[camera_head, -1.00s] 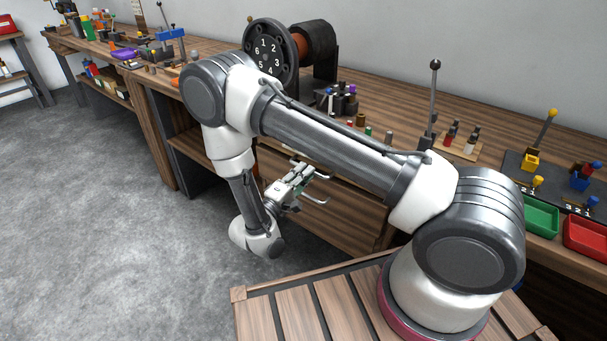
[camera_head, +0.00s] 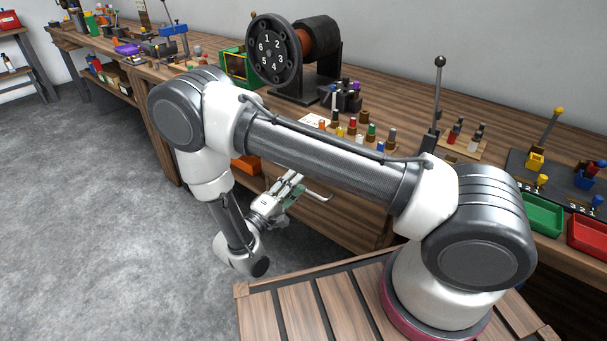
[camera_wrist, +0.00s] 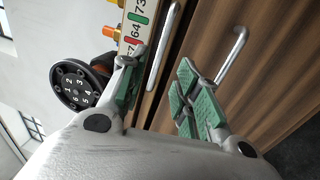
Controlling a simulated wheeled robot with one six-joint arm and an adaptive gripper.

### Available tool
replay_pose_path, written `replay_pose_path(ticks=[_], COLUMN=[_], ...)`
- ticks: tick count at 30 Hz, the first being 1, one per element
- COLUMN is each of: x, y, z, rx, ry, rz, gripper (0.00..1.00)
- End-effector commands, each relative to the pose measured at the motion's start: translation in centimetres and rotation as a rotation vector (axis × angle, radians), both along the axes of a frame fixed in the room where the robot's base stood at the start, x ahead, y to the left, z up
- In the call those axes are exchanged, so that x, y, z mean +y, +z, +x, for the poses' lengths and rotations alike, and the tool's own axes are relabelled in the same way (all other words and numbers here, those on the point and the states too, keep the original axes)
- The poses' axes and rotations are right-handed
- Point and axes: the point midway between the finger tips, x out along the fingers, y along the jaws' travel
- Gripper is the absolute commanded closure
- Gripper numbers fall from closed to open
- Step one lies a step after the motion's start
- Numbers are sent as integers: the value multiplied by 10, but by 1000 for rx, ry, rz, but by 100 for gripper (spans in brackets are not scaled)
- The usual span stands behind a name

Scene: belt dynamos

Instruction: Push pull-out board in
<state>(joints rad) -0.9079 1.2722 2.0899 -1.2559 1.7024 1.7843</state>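In the wrist view my gripper (camera_wrist: 158,82) is open and empty, its green-padded fingers apart, facing the wooden bench front. A long metal bar handle (camera_wrist: 164,48) shows between the fingers; I cannot tell whether they touch it. It appears to belong to a thin board below the bench top, which I take for the pull-out board, but its edges and how far it stands out are unclear. A second bar handle (camera_wrist: 233,57) sits on the wider wooden front beside it.
The bench carries a numbered dial wheel (camera_head: 273,52), small coloured pegs (camera_head: 352,128), an upright lever (camera_head: 437,95), a green tray (camera_head: 541,215) and a red tray (camera_head: 588,236). Open grey floor (camera_head: 90,220) lies at the left.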

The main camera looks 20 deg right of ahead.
Motion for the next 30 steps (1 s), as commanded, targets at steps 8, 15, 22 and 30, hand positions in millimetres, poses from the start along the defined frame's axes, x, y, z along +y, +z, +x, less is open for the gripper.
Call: replay_pose_path(ticks=[8,15,22,30], x=[37,42,42,40], y=[-9,-11,-11,-15], z=[-26,-30,-30,-31], rx=[0,0,0,115], ry=[1,-2,-1,-33], rz=[1,1,1,-59], gripper=[68,68,68,68])
